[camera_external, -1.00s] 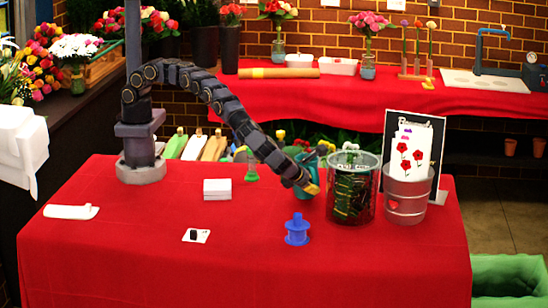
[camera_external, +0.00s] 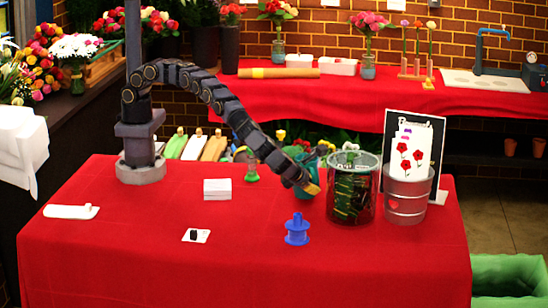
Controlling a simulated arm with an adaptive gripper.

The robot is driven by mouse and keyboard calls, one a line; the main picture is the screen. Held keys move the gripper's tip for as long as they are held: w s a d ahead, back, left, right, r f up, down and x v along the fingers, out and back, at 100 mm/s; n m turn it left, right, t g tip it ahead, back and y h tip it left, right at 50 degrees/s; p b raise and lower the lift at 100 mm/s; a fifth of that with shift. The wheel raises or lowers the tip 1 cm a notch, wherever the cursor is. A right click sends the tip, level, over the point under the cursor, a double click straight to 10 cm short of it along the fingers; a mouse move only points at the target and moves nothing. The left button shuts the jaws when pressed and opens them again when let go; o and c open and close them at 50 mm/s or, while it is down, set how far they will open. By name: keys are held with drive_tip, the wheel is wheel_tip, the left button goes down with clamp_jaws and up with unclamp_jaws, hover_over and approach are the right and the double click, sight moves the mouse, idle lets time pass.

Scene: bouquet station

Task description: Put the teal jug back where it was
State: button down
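The teal jug (camera_external: 306,162) is at the far right part of the red table, just left of the clear glass container. My gripper (camera_external: 311,188), with a yellow fingertip, is right at the jug and overlaps it in the view. My arm and gripper hide much of the jug. I cannot tell whether the fingers are closed on it, or whether its base touches the table.
A blue spool-like piece (camera_external: 297,230) is in front. A white stack (camera_external: 217,189) and a small green-based item (camera_external: 252,170) are left.

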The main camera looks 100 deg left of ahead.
drive_tip(key=shift+s+d+r, duration=0.2)
drive_tip(key=shift+s+d, duration=0.05)
drive_tip(key=shift+d, duration=0.2)
drive_tip(key=s+d+r+m+t+h, duration=0.1)
drive_tip(key=s+d+r+m+t, duration=0.15)
drive_tip(key=s, duration=0.55)
drive_tip(key=s+d+r+m+t+h, duration=0.15)
drive_tip(key=s+d+r, duration=0.25)
drive_tip(key=s, duration=0.4)
drive_tip(key=s+a+r, duration=0.5)
drive_tip(key=s+a, duration=0.1)
drive_tip(key=s, duration=0.1)
drive_tip(key=shift+g, duration=0.4)
drive_tip(key=shift+w+d+f, duration=1.2)
drive_tip(key=shift+w+f, duration=0.5)
drive_tip(key=shift+w, duration=0.2)
drive_tip(key=shift+w+d+f, duration=1.25)
drive_tip(key=shift+w+f, duration=0.4)
drive_tip(key=shift+w, duration=0.3)
drive_tip(key=shift+w+d+f, duration=1.2)
drive_tip(key=shift+w+f, duration=0.5)
drive_tip(key=shift+w, duration=0.2)
drive_tip(key=shift+f, duration=1.5)
